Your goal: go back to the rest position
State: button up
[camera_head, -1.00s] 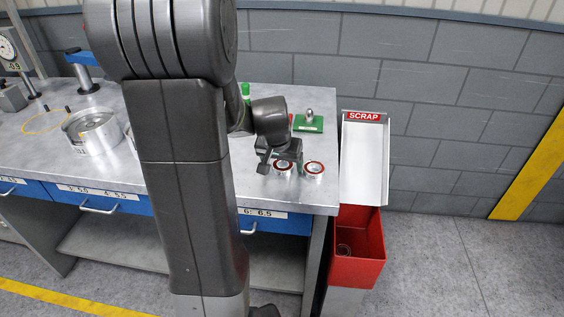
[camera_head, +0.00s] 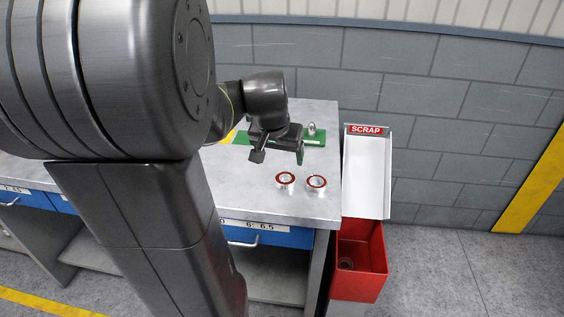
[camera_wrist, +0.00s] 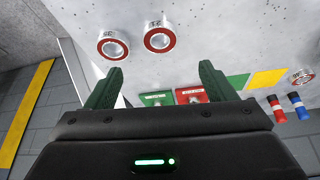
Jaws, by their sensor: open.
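My gripper (camera_head: 279,156) is above the right end of the grey workbench (camera_head: 262,205) in the head view. It is raised off the top, and nothing is between its fingers. In the wrist view its two green fingers (camera_wrist: 160,88) stand wide apart. Two metal rings with red faces, a left ring (camera_head: 285,180) and a right ring (camera_head: 316,183), lie side by side on the bench near its front right corner. In the wrist view the rings (camera_wrist: 113,45) (camera_wrist: 160,38) lie beyond the fingertips, apart from them.
A white SCRAP chute (camera_head: 366,175) with a red bin (camera_head: 360,262) stands right of the bench; a ring-like part lies in the bin. A green plate (camera_head: 314,138) with a metal knob is behind my gripper. Red (camera_wrist: 277,110) and blue (camera_wrist: 298,107) pieces show in the wrist view.

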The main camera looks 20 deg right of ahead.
aim_at(285, 176)
jog(key=shift+s+a+r, duration=0.1)
jog(key=shift+s+r, duration=0.05)
jog(key=shift+r, duration=0.3)
jog(key=x, duration=1.2)
jog(key=shift+f+b, duration=0.2)
jog(key=shift+b, duration=0.2)
jog(key=shift+r, duration=1)
